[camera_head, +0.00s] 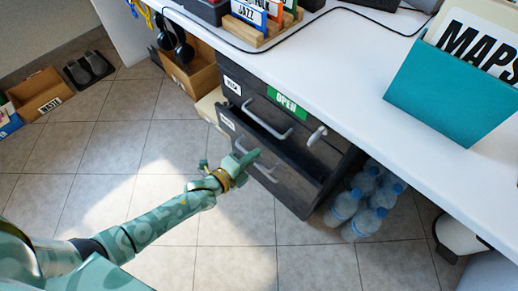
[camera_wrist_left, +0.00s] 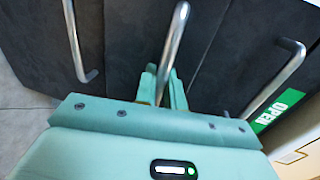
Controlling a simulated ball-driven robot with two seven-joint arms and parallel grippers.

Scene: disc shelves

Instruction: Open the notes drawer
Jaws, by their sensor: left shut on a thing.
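The dark drawer cabinet (camera_head: 285,185) stands under the white desk. Its upper drawer carries a green OPEN sign (camera_head: 287,102) and a metal handle (camera_head: 268,120). The drawer below stands out from the cabinet, with a dark gap behind its front. Small white labels mark the fronts; I cannot read which says notes. My left gripper (camera_head: 249,160) is at the lower drawer's handle (camera_head: 264,173). In the left wrist view my left gripper (camera_wrist_left: 163,92) is shut on the middle handle (camera_wrist_left: 175,40), with a handle on either side. My right gripper is out of view.
Water bottles (camera_head: 368,205) stand on the floor right of the cabinet. A teal MAPS holder (camera_head: 440,95) sits on the desk (camera_head: 335,60). A cardboard box (camera_head: 190,75) and headphones (camera_head: 177,45) are at the cabinet's left. The tiled floor before the drawers is clear.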

